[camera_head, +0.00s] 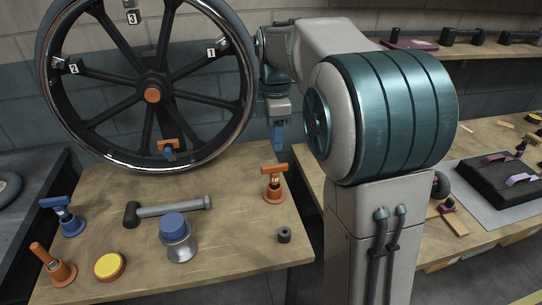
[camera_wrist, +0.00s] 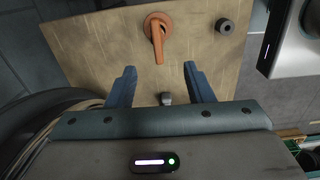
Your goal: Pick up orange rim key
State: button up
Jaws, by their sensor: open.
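An orange T-handled key (camera_head: 274,170) stands upright on a round orange base (camera_head: 274,197) near the right side of the wooden bench. In the wrist view the orange key (camera_wrist: 158,40) lies ahead of the fingertips, roughly centred between them. My gripper (camera_head: 279,133) hangs above the key in the head view, apart from it. Its two blue fingers are spread and empty in the wrist view (camera_wrist: 160,68). Another orange handle with a blue lower part (camera_head: 168,147) sits at the wheel's lower rim. A tilted orange handle on an orange base (camera_head: 56,268) stands at the front left.
The large spoked wheel (camera_head: 152,88) rises behind the bench (camera_head: 120,182). Bare wood surrounds the key.

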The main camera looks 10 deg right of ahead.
aim_at(275, 165)
notch_tip(275, 165, down, 8)
jog(key=shift+w+a+r+b, duration=0.15)
jog(key=shift+b, duration=0.55)
jog(key=shift+d+f+b, duration=0.15)
jog(key=shift+f+b, duration=0.05)
jog(key=shift+f, duration=1.25)
jog(key=shift+d+f+b, duration=0.1)
jog(key=shift+f+b, duration=0.05)
jog(key=shift+f, duration=1.3)
grip_shut()
